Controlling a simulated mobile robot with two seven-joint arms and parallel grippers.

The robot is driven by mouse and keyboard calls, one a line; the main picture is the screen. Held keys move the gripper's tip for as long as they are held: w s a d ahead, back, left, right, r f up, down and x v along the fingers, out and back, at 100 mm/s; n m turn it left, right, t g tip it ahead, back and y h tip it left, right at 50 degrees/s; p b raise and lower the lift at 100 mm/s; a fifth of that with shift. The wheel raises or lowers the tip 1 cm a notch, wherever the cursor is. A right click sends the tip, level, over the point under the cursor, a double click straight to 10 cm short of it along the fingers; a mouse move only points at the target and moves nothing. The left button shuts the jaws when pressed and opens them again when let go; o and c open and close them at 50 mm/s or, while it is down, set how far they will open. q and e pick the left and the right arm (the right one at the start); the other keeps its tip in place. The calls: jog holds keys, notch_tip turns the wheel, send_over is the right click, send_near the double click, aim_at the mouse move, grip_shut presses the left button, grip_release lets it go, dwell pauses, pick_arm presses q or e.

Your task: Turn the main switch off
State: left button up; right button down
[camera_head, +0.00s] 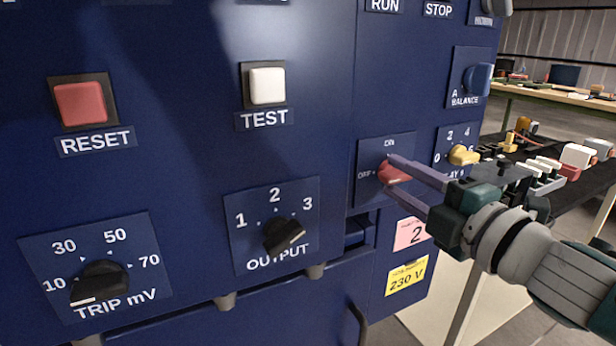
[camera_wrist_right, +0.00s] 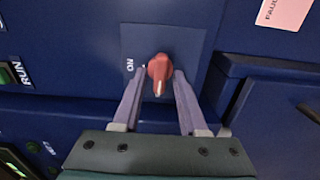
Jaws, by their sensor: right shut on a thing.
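The main switch is a red knob (camera_head: 394,174) on a blue plate (camera_head: 369,147) with ON printed above it and OFF to its left. My right gripper (camera_head: 390,174) is shut on this knob, one purple finger above and one below. In the right wrist view the red knob (camera_wrist_right: 160,69) sits between the two fingertips (camera_wrist_right: 161,72). Its bar lies roughly level across the panel, and its pale mark seems to point to the OFF side. The OFF label is hidden in the wrist view. My left gripper is not in view.
The blue panel also carries a RESET button (camera_head: 81,103), a TEST button (camera_head: 267,86), an OUTPUT knob (camera_head: 284,236), a TRIP mV knob (camera_head: 99,284), a yellow knob (camera_head: 463,155) and a blue BALANCE knob (camera_head: 477,79). A table with parts (camera_head: 560,195) stands at the right.

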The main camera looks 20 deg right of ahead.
dwell(0.5)
jog(key=c, duration=0.8)
grip_release()
jog(key=shift+s, duration=0.1)
jog(key=s, duration=0.9)
jog(key=shift+s+d, duration=0.35)
jog(key=shift+s, duration=0.05)
